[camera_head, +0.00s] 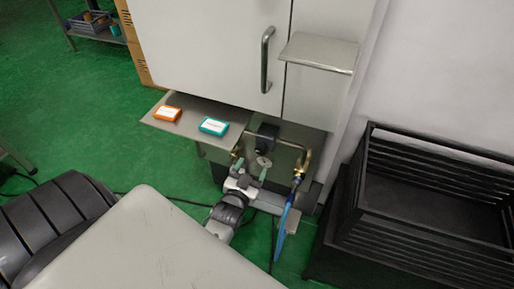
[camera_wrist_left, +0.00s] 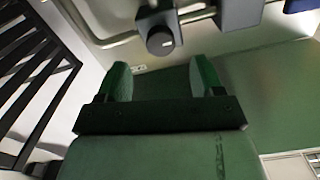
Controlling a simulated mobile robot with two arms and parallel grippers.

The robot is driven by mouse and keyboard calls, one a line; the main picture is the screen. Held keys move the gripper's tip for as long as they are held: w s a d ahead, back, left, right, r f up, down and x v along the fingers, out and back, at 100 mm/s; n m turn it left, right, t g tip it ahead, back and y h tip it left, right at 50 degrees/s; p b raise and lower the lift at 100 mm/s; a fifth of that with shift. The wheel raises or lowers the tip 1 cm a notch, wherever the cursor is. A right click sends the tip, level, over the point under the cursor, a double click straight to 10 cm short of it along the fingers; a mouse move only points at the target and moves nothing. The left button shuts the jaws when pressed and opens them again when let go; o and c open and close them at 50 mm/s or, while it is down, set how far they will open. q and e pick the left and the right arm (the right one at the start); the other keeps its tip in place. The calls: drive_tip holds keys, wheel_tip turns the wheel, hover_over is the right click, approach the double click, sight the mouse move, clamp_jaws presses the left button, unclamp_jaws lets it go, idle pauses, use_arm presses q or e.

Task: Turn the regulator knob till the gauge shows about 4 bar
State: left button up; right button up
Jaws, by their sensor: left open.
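My left gripper (camera_head: 250,173) is open, its two green fingers pointing at the regulator under the metal shelf. The left wrist view also shows my left gripper (camera_wrist_left: 162,75), with nothing between its fingers. There the dark round regulator knob (camera_wrist_left: 160,41), with a small pale mark on its face, lies ahead of the fingertips, roughly centred between them and apart from them. In the head view a black block (camera_head: 267,135) and a small round grey disc (camera_head: 263,161) show by the gripper. I cannot tell whether the disc is the gauge; no reading is legible. My right gripper is not in view.
A bent brass pipe (camera_head: 308,152) and a blue hose (camera_head: 283,232) run right of the gripper. A black slatted crate (camera_head: 425,215) stands at right. Green floor is open at left.

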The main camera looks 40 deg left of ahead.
use_arm(q)
drive_tip(key=shift+v, duration=1.65)
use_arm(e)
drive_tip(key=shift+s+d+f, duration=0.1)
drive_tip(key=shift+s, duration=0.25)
use_arm(q)
drive_tip(key=s+d+f+m+g+h+p, duration=0.1)
drive_tip(key=s+d+f+g+h+p, duration=0.2)
drive_tip(key=f, duration=0.5)
drive_tip(key=s+d+f+g+h+p, duration=0.1)
drive_tip(key=s+d+f+g+p, duration=0.3)
drive_tip(key=f, duration=0.4)
drive_tip(key=s+f+m+g+p, duration=0.1)
drive_tip(key=s+f+g, duration=0.3)
drive_tip(key=s, duration=0.9)
drive_tip(key=s+f+g+p, duration=0.3)
drive_tip(key=s+f+g, duration=0.2)
drive_tip(key=s, duration=0.9)
drive_tip(key=shift+s+a+f+m, duration=0.15)
drive_tip(key=shift+a+f+m, duration=0.2)
drive_tip(key=shift+f, duration=0.35)
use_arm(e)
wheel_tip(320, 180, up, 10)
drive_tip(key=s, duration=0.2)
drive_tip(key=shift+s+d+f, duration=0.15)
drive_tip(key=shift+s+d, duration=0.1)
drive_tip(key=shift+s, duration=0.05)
use_arm(q)
drive_tip(key=shift+d, duration=0.1)
